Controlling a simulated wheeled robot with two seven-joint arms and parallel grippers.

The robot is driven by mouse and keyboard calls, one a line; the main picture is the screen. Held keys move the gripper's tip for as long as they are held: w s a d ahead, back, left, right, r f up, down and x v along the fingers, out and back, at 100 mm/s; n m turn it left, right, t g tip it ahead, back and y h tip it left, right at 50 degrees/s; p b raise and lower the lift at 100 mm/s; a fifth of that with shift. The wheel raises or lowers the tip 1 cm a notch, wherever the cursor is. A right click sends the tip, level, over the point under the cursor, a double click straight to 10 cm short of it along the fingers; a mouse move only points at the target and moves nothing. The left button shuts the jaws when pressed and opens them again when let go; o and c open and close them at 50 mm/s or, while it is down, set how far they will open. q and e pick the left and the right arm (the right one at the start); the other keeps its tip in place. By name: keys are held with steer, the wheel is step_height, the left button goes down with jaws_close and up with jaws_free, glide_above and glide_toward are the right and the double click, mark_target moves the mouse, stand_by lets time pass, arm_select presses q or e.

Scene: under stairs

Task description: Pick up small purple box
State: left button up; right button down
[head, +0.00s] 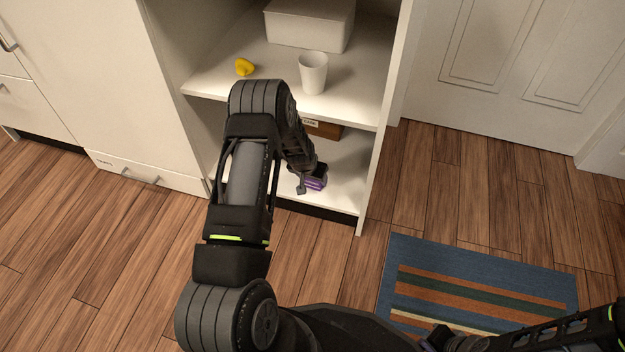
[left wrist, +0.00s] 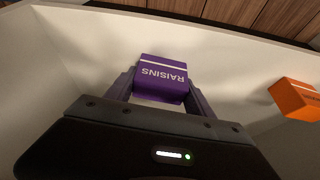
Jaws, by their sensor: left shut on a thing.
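The small purple box (left wrist: 163,78) shows in the left wrist view, with the word RAISINS upside down on it. My left gripper (left wrist: 160,92) is shut on it, one finger on each side. In the head view the purple box (head: 316,183) is at the lower shelf of the white unit, partly hidden by my left gripper (head: 308,180). I cannot tell whether the box touches the shelf. My right gripper (head: 440,340) is at the bottom right of the head view, away from the shelf; its fingers are too unclear to judge.
An orange box (left wrist: 296,98) stands to the right in the left wrist view. A brown labelled box (head: 324,130) is on the lower shelf (head: 345,190). The upper shelf holds a white cup (head: 313,72), yellow duck-like object (head: 244,67) and white box (head: 310,26). A striped rug (head: 480,280) lies on the floor.

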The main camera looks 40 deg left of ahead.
arm_select(q)
steer(key=c, duration=0.4)
steer(key=shift+r, duration=0.15)
steer(key=shift+s+a+r+p, duration=0.1)
steer(key=shift+a+r+p, duration=0.1)
steer(key=shift+r+p, duration=0.35)
step_height(320, 180, up, 6)
steer(key=p, duration=0.3)
steer(key=shift+f, duration=0.1)
steer(key=s+a+p, duration=0.2)
steer(key=s+a, duration=0.9)
steer(key=a, duration=0.4)
steer(key=shift+s+a, duration=0.3)
steer(key=shift+a, duration=0.1)
steer(key=shift+f, duration=0.1)
steer(key=o, duration=0.9)
steer(key=shift+c, duration=0.2)
jaws_close()
